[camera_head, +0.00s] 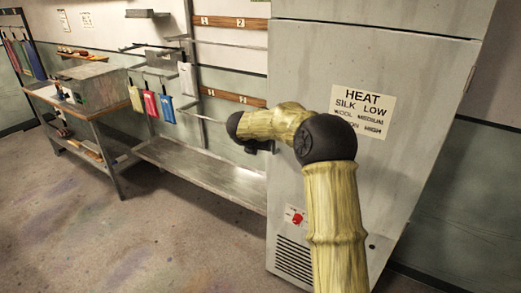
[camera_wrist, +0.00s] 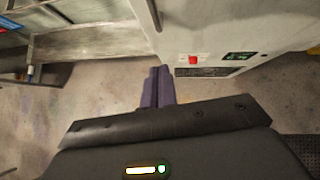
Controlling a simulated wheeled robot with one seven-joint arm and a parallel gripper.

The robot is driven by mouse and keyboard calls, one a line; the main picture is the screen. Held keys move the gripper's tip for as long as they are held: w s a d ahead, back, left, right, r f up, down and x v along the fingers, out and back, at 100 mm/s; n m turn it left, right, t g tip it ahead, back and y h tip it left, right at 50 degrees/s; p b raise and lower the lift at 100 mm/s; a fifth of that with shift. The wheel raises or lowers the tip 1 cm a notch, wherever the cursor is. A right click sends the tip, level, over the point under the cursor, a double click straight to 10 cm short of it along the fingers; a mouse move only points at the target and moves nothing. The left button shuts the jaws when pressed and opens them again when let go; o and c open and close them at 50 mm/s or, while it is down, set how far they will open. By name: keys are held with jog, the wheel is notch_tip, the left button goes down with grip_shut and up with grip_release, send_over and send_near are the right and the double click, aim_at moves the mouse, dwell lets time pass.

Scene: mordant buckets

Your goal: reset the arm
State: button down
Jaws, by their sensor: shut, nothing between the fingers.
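My arm reaches up from the lower right in the head view, bends at a dark joint and points left in front of a grey cabinet. My gripper shows in the wrist view (camera_wrist: 157,72), its two purple fingers pressed together with nothing between them. Floor lies below the fingertips. In the head view the fingers are hidden behind my arm or too small to make out.
The tall grey cabinet (camera_head: 400,150) has a HEAT sign (camera_head: 362,110) and a red knob (camera_head: 297,218). A metal bench (camera_head: 205,172) runs left of it, with coloured hanging pieces (camera_head: 150,103) above. A worktable (camera_head: 75,100) stands at left. The front floor is clear.

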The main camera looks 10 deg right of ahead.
jog(key=shift+s+r, duration=0.3)
jog(key=shift+r, duration=0.05)
jog(key=s+a+n+t+y, duration=0.25)
jog(key=s+a+n, duration=0.2)
jog(key=n, duration=0.85)
jog(key=s+a+n+t+y, duration=0.1)
jog(key=s+a+n+y, duration=0.4)
jog(key=n, duration=0.8)
jog(key=s+d+f+n+g, duration=0.1)
jog(key=s+f+n+g, duration=0.1)
jog(key=s+n, duration=0.3)
jog(key=s+d+f+n+g+h, duration=0.1)
jog(key=s+n, duration=0.5)
jog(key=s, duration=0.8)
jog(key=s+d+f+n+g+h, duration=0.1)
jog(key=s+d+f+n+g, duration=0.2)
jog(key=s, duration=0.6)
notch_tip(320, 180, down, 3)
jog(key=n+g, duration=0.2)
jog(key=n, duration=0.1)
jog(key=shift+s, duration=0.15)
